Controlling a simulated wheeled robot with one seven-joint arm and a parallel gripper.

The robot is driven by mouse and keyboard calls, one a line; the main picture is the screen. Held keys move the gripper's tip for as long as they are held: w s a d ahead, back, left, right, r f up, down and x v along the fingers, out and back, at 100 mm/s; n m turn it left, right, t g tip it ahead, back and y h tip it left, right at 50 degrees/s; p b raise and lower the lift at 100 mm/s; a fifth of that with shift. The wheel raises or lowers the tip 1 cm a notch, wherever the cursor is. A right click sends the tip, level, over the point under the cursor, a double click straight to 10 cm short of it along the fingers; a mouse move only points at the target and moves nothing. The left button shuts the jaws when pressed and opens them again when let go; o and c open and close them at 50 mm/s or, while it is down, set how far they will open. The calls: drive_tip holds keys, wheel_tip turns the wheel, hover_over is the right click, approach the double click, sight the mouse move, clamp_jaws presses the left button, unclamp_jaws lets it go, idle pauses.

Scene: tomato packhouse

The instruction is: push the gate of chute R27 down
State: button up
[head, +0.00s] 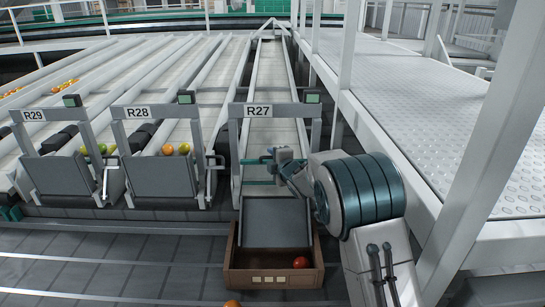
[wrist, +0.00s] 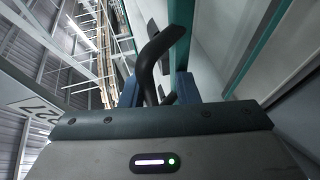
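The gate of chute R27 (head: 275,222) is a grey plate under the R27 sign (head: 258,111). It slopes forward and down, its lower edge inside a brown crate (head: 236,279); the R28 gate (head: 157,178) stands much steeper. My gripper (head: 279,163) is above and behind the gate's upper edge, at the mouth of the chute, apart from the plate. In the wrist view, a dark curved piece (wrist: 155,60) shows between two blue finger parts; whether the fingers are open or shut is unclear.
A red tomato (head: 300,262) lies in the crate, and an orange one (head: 232,303) shows at the bottom edge. The R29 gate (head: 58,175) is at the left. A metal walkway (head: 440,110) with white posts borders my arm on the right.

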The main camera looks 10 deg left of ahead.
drive_tip(key=shift+r, duration=0.1)
drive_tip(key=v, duration=1.3)
drive_tip(key=shift+s+d, duration=0.25)
drive_tip(key=shift+s, duration=0.1)
